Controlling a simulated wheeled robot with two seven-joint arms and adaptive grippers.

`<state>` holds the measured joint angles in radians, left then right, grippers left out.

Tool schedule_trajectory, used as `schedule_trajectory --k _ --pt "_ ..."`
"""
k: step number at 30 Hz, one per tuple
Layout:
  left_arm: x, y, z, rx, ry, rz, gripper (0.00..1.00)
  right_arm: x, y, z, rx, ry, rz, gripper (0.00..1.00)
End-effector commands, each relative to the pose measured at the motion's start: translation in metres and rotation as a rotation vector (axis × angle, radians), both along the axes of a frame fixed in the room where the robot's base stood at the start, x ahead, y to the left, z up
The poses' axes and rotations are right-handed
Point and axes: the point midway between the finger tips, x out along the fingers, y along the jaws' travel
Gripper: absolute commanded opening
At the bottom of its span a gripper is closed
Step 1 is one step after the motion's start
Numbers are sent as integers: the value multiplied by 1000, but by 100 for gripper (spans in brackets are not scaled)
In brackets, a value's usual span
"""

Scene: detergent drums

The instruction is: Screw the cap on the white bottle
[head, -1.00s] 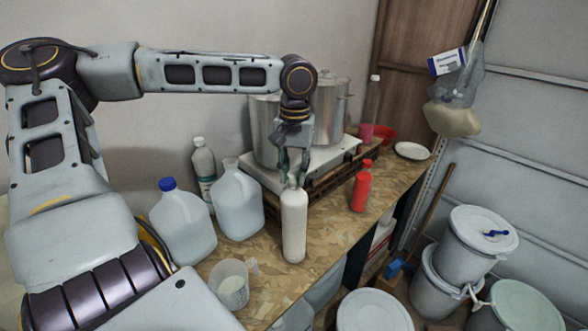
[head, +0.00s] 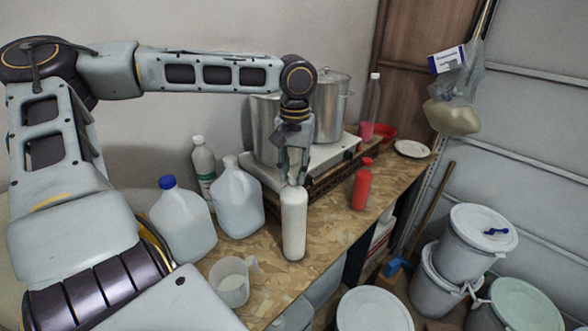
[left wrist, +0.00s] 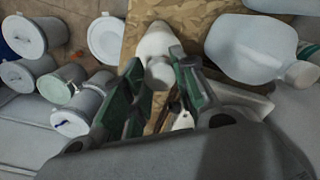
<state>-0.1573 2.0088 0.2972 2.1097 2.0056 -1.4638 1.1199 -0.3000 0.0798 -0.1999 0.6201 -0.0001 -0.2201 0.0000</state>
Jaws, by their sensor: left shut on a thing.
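The white bottle (head: 294,228) stands upright near the front of the wooden worktop. My left gripper (head: 295,180) points down over the bottle's top, with its fingers around the neck area. In the left wrist view the white bottle (left wrist: 154,42) is seen from above. Its white cap (left wrist: 159,74) lies between the two green-padded fingers of my left gripper (left wrist: 155,68), which is shut on it. In the head view the fingers mostly hide the cap. I cannot tell how tightly it sits on the neck. My right gripper is not in view.
Two jugs, one blue-capped (head: 183,225) and one white-capped (head: 238,200), and a measuring cup (head: 231,284) stand left of the bottle. A burner (head: 330,155) with metal pots is behind. A red bottle (head: 362,186) stands to the right. Lidded drums (head: 478,240) stand on the floor.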

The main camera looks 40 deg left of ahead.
Motion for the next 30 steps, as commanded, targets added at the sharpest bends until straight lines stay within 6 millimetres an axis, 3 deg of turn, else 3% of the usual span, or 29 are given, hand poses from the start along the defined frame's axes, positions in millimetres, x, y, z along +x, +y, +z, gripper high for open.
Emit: schedule_trajectory --k 30 --pt "0 0 -5 -1 1 -41 21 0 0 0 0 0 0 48"
